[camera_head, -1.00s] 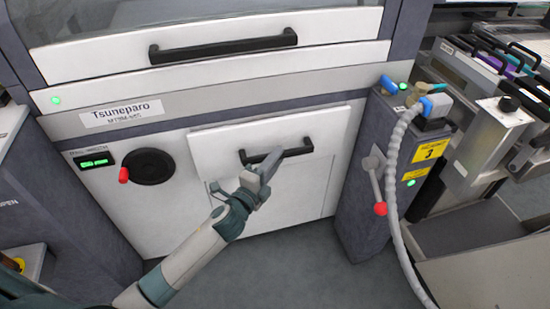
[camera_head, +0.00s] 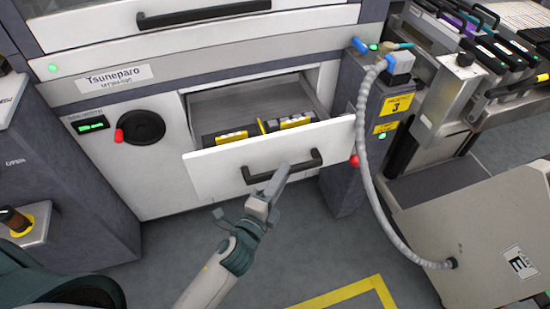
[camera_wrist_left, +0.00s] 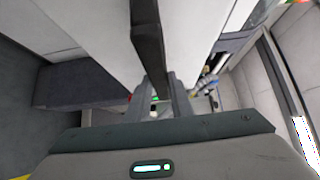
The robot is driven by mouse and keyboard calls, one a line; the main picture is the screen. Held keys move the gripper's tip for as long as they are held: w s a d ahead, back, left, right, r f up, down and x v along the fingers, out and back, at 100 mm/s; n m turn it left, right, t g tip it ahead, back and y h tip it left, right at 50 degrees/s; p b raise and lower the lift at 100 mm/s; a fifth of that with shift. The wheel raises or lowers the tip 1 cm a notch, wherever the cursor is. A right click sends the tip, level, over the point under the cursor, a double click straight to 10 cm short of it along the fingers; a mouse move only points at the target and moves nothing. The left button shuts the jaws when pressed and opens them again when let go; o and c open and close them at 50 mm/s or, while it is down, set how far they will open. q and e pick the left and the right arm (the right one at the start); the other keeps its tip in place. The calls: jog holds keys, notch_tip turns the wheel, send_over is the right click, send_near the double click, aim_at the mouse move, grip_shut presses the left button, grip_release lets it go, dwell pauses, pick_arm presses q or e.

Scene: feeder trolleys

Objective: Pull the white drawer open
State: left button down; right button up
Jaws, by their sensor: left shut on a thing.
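The white drawer (camera_head: 222,165) stands pulled out of the machine's lower front, with its inside visible from above. Yellow-and-black items (camera_head: 285,123) lie in it. Its black bar handle (camera_head: 308,163) is on the front panel. My left gripper (camera_head: 280,177) is shut on this handle, near its middle. In the left wrist view the dark handle (camera_wrist_left: 148,40) runs down between the fingers (camera_wrist_left: 163,100). The white drawer front shows beside it. My right gripper is not in view.
An upper panel with a black handle (camera_head: 205,16) is above the drawer. A grey post (camera_head: 350,150) with a red-tipped lever and a pale hose (camera_head: 366,150) stands close to the drawer's right end. Grey floor (camera_head: 310,245) is clear in front.

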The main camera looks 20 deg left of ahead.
pick_arm(q)
jog(key=shift+s+d, duration=0.65)
jog(key=shift+s, duration=0.3)
jog(key=shift+s+d, duration=0.6)
jog(key=shift+s, duration=0.3)
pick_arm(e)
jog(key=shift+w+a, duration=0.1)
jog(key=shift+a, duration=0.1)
pick_arm(q)
jog(key=c, duration=1.6)
grip_release()
jog(key=shift+o, duration=0.2)
jog(key=shift+s, duration=0.15)
